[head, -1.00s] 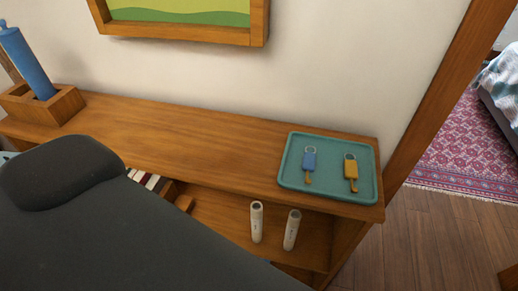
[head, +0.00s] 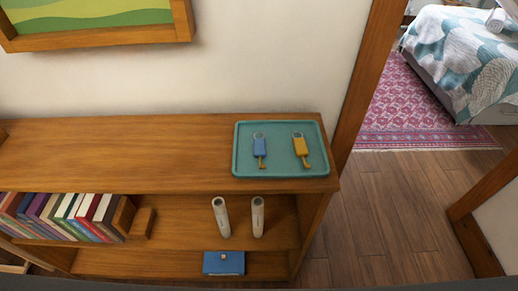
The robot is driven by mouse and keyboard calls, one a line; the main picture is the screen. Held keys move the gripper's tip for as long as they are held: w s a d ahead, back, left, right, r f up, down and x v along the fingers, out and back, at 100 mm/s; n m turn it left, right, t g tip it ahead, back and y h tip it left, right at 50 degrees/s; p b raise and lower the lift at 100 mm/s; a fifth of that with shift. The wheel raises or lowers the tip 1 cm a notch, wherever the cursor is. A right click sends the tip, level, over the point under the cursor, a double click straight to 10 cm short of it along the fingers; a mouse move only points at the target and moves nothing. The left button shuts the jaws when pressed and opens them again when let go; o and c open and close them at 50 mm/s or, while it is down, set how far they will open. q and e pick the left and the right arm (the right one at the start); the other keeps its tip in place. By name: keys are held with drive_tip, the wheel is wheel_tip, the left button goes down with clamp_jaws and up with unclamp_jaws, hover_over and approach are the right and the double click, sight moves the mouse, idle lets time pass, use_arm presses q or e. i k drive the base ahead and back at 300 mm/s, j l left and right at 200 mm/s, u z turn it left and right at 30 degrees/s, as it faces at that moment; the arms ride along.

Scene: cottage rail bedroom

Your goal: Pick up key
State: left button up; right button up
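A blue key (head: 260,147) and a yellow key (head: 301,147) lie side by side on a teal tray (head: 242,163). Each has a ring at its far end. The tray rests on the right end of the wooden shelf top (head: 120,145). Neither of my grippers shows in the head view.
Two white cylinders (head: 220,217) (head: 257,217) stand on the shelf below the tray. A blue box (head: 224,263) sits lower. A row of books (head: 75,215) stands at left. A doorway at right opens onto wooden floor (head: 415,205), a rug (head: 410,115) and a bed (head: 470,60).

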sight(260, 152)
drive_tip(key=i+l, duration=0.1)
drive_tip(key=l, duration=0.6)
drive_tip(key=i+l, duration=0.1)
drive_tip(key=l, duration=0.55)
drive_tip(key=i+l+u, duration=0.1)
drive_tip(key=l, duration=0.6)
drive_tip(key=u, duration=1.2)
